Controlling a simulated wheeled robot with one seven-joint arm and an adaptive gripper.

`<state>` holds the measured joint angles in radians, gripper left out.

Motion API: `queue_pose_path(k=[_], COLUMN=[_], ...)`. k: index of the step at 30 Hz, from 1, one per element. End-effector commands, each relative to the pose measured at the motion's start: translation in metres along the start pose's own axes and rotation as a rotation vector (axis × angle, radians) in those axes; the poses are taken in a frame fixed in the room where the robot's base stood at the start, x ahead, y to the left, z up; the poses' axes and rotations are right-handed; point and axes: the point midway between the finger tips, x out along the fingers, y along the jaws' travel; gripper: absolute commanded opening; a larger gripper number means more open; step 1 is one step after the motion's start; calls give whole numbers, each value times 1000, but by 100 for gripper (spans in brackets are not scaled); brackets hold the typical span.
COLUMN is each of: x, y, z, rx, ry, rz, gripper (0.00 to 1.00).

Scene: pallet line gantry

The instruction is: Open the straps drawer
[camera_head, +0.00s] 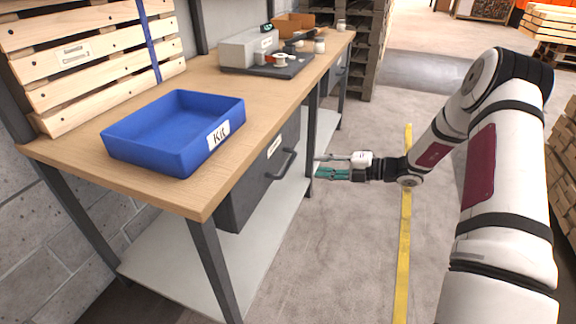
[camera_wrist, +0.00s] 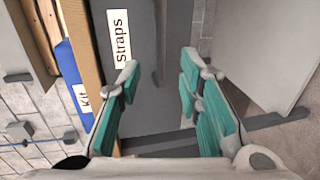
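The straps drawer (camera_head: 248,192) is a dark grey box under the wooden workbench, and its front looks closed. Its label reads "Straps" in the wrist view (camera_wrist: 121,39). A dark bar handle (camera_head: 284,166) sticks out from the drawer front; it also shows in the wrist view (camera_wrist: 158,62), beyond and between the fingers. My gripper (camera_head: 318,167) has teal finger pads and points at the drawer from the right, a short way from the handle and apart from it. In the wrist view my gripper (camera_wrist: 160,85) is open with nothing between its fingers.
A blue kit tray (camera_head: 178,136) stands on the workbench (camera_head: 240,110). A grey lower shelf (camera_head: 175,262) runs beneath, with dark table legs (camera_head: 213,265) near the drawer. A second drawer (camera_head: 337,72) sits farther along. The floor right of the bench is clear around a yellow line (camera_head: 404,240).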

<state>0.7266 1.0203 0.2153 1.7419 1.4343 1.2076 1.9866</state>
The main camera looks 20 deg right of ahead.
Motion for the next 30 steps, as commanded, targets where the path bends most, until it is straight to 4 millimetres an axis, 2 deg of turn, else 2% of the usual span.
queue_pose_path(k=[9, 15, 21, 30], x=[65, 97, 113, 116], y=[-2, -2, -1, -1], z=[-2, -1, -1, -1], rx=[-3, -4, -3, -3], ry=[6, 4, 3, 2], rz=[-1, -2, -2, -2], gripper=[33, 33, 33, 33])
